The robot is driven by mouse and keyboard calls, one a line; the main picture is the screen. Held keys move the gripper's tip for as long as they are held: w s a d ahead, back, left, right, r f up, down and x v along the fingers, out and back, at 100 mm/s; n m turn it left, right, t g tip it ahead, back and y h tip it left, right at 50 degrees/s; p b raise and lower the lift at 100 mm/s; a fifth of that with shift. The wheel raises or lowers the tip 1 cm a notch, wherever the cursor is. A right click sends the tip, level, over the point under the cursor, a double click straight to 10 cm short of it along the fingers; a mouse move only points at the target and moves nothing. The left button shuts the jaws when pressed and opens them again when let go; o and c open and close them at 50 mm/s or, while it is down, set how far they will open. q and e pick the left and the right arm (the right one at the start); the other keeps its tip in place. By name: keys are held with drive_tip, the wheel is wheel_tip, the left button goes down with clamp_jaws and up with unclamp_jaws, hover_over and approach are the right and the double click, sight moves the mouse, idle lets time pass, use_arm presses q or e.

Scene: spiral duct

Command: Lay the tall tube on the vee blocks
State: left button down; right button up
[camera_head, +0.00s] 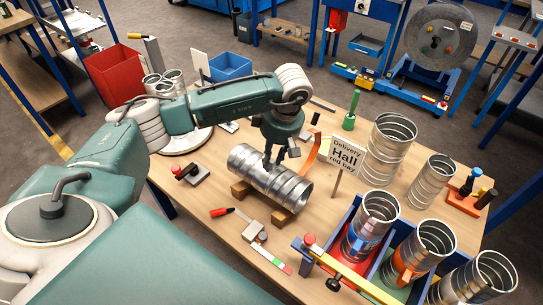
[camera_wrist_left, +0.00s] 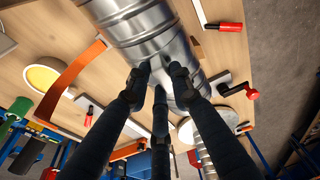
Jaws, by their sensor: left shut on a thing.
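The tall tube (camera_head: 270,180), a ribbed spiral metal duct, lies on its side across the wooden vee blocks (camera_head: 281,214) on the table. The blocks show only at their ends, beneath the tube. My left gripper (camera_head: 271,163) is above the tube, shut on its upper wall. In the left wrist view, the dark fingers (camera_wrist_left: 160,82) close at the edge of the shiny tube (camera_wrist_left: 135,30). The fingers' exact contact is partly hidden. My right gripper is not in view.
A "Delivery Hall" sign (camera_head: 345,156) and upright ducts (camera_head: 387,150) stand to the right. A divided blue bin (camera_head: 346,208) holds several ducts at the front right. A red-handled tool (camera_head: 222,211) and a gauge lie in front. An orange strip (camera_head: 312,150) stands close behind the tube.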

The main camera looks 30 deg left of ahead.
use_arm(q)
drive_tip(key=shift+d+b+x, duration=0.2)
drive_tip(key=shift+b+x, duration=0.55)
drive_tip(key=shift+x, duration=0.1)
drive_tip(key=shift+d+b+x, duration=0.15)
drive_tip(key=shift+b+x, duration=0.55)
drive_tip(key=shift+x, duration=0.15)
drive_tip(key=c, duration=1.5)
unclamp_jaws()
drive_tip(key=shift+o, duration=0.3)
drive_tip(key=shift+s+f, duration=0.1)
drive_tip(key=v, duration=1.2)
